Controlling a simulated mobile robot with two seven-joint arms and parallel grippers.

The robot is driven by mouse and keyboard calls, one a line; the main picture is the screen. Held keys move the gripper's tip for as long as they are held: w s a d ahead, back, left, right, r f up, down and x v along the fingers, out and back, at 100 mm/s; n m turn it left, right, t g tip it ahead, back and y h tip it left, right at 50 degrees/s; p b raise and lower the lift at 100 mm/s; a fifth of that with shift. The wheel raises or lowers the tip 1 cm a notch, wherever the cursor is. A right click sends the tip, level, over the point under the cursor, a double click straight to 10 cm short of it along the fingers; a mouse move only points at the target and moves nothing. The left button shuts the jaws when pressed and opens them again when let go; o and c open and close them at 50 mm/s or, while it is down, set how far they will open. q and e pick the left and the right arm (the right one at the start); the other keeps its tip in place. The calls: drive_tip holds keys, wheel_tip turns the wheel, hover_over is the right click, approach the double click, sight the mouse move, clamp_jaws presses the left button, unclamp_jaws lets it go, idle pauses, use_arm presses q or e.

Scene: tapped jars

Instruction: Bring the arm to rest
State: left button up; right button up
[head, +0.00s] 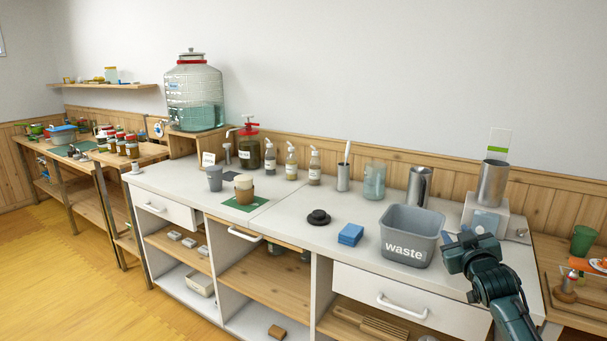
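My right gripper (468,240) is in the head view at the lower right. It hangs over the right part of the white counter (300,222), just right of the grey waste bin (408,236) and in front of the metal cup on the scale-like stand. Its dark body hides most of its fingers, so I cannot tell whether they are apart or closed. I see no object held in it. My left gripper is not in view.
A large jar with a tap (194,92) stands on a wooden riser at the back left. Pump bottles (291,162), a metal mug (419,187), a metal cup (492,183) and a blue sponge (350,234) are on the counter. The counter's front middle is mostly clear.

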drive_tip(key=s+a+f+n+g+y, duration=0.1)
drive_tip(key=s+a+f+g+y, duration=0.1)
drive_tip(key=s+a+f, duration=0.55)
drive_tip(key=s+a+f+g+y, duration=0.1)
drive_tip(key=s+a+f, duration=0.4)
drive_tip(key=s+f, duration=0.55)
drive_tip(key=s+a+f+g, duration=0.1)
drive_tip(key=s+a+f, duration=0.1)
drive_tip(key=s, duration=0.5)
drive_tip(key=s+a+f+g+y, duration=0.1)
drive_tip(key=s+a+f, duration=0.2)
drive_tip(key=s, duration=0.4)
drive_tip(key=s+a+f+g+y, duration=0.1)
drive_tip(key=s+a+f, duration=0.2)
drive_tip(key=s, duration=0.4)
drive_tip(key=shift+s+a+f+m, duration=0.15)
drive_tip(key=shift+s+a+m, duration=0.15)
drive_tip(key=shift+a+m, duration=0.15)
